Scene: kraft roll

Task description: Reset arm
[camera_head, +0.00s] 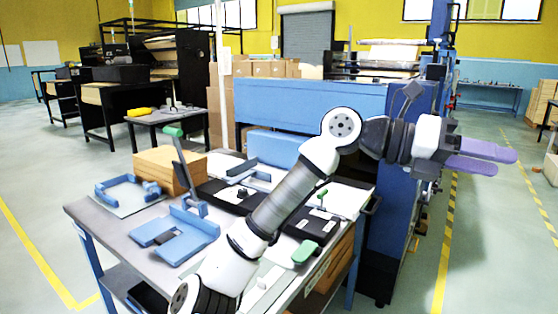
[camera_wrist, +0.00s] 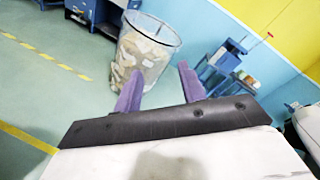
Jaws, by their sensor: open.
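My arm reaches up from the bottom of the head view and bends to the right above the workbench. My gripper (camera_head: 500,158) is at the right end of it, held in the air clear of the bench and pointing right. Its two purple fingers are apart with nothing between them. In the wrist view the gripper (camera_wrist: 158,84) also shows its fingers apart and empty. The arm hides part of the workbench.
The workbench (camera_head: 95,213) carries blue fixtures (camera_head: 180,236), a cardboard box (camera_head: 165,168) and green-handled clamps (camera_head: 305,252). A large blue machine (camera_head: 275,102) stands behind it. A wire bin (camera_wrist: 150,48) of paper stands beyond the fingers in the wrist view. Floor at right is open.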

